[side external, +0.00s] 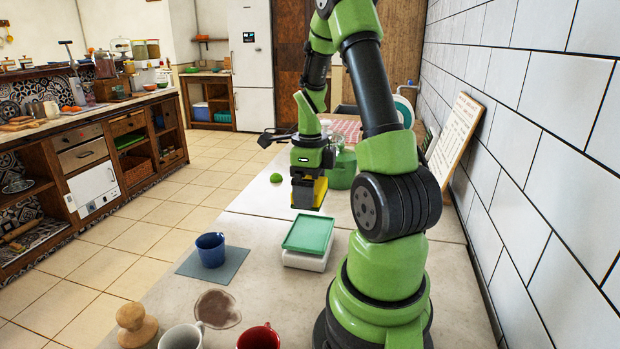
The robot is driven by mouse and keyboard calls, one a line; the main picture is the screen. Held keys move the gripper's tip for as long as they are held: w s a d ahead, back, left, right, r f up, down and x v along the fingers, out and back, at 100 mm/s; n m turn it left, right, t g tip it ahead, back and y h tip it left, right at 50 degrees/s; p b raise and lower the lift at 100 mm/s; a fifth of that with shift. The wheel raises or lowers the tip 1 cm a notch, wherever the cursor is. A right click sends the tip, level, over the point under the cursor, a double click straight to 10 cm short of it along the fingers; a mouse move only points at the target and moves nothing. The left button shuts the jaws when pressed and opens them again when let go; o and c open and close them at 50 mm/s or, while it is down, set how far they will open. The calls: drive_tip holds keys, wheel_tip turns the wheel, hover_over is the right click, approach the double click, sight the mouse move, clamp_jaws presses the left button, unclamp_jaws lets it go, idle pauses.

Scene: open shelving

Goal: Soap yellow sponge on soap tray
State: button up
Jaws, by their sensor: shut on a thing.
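A yellow sponge (320,190) shows at the lower right side of my gripper (307,197). My gripper points down and is shut on the sponge, which its dark fingers partly hide. It is above the counter, behind a green rectangular tray or lid (307,232) on a white base (306,261), which may be the soap tray. The sponge is apart from this green and white piece. I cannot tell whether there is soap on the sponge.
A blue cup (210,249) stands on a grey-blue mat (231,262) at left. A green pot (342,170) stands just behind my gripper. A small green item (276,178) lies to its left. A white mug (181,338) and red mug (259,338) are in front. The tiled wall (535,130) bounds the right.

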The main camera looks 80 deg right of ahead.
sight(310, 232)
drive_tip(key=shift+f, duration=3.55)
drive_tip(key=shift+f, duration=1.1)
drive_tip(key=shift+r, duration=3.55)
